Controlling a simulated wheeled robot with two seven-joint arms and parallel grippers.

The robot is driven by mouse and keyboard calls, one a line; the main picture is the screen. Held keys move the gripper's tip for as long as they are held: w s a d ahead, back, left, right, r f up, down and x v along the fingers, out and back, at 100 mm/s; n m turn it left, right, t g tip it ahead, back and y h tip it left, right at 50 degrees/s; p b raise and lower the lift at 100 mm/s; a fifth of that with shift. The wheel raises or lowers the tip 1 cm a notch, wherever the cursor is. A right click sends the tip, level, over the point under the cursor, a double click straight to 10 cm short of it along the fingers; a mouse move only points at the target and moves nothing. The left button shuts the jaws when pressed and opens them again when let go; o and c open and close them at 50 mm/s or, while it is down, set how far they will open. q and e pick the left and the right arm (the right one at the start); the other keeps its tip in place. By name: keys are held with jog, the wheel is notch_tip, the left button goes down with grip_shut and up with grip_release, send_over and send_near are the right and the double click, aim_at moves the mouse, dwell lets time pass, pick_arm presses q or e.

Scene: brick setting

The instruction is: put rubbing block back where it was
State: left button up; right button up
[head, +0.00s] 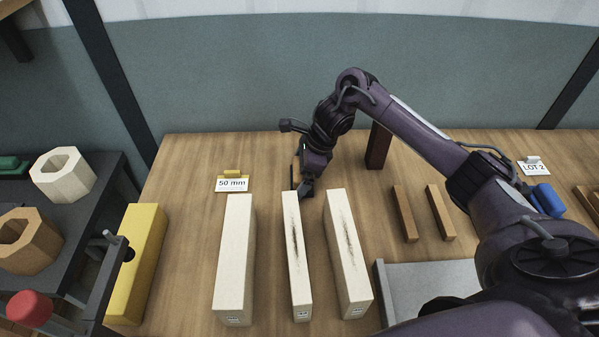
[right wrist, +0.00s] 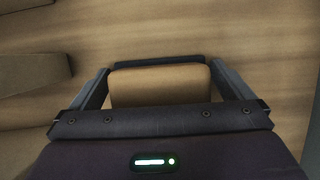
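My right gripper (head: 304,186) is low over the far part of the table, just behind the far ends of the pale bars. In the right wrist view a tan block with a dark strip along one edge, taken as the rubbing block (right wrist: 160,86), sits between the two fingers (right wrist: 160,82), which close against its sides. In the head view only a brown and dark sliver of the block (head: 295,172) shows beside the gripper. I cannot tell whether it touches the table. My left gripper is not in view.
A clean pale bar (head: 235,255) and two smudged ones (head: 296,260) (head: 347,255) lie in front. A 50 mm card (head: 232,185) stands left of the gripper, a dark upright block (head: 377,147) right. Brown strips (head: 405,213), a grey plate (head: 430,280) and a yellow bar (head: 137,260) lie around.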

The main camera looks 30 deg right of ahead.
jog(key=shift+r, duration=0.1)
jog(key=shift+r+p, duration=0.2)
jog(key=shift+p, duration=0.15)
jog(key=p+v, duration=0.2)
jog(key=v, duration=0.9)
jog(key=shift+r, duration=0.35)
jog(key=shift+d, duration=0.1)
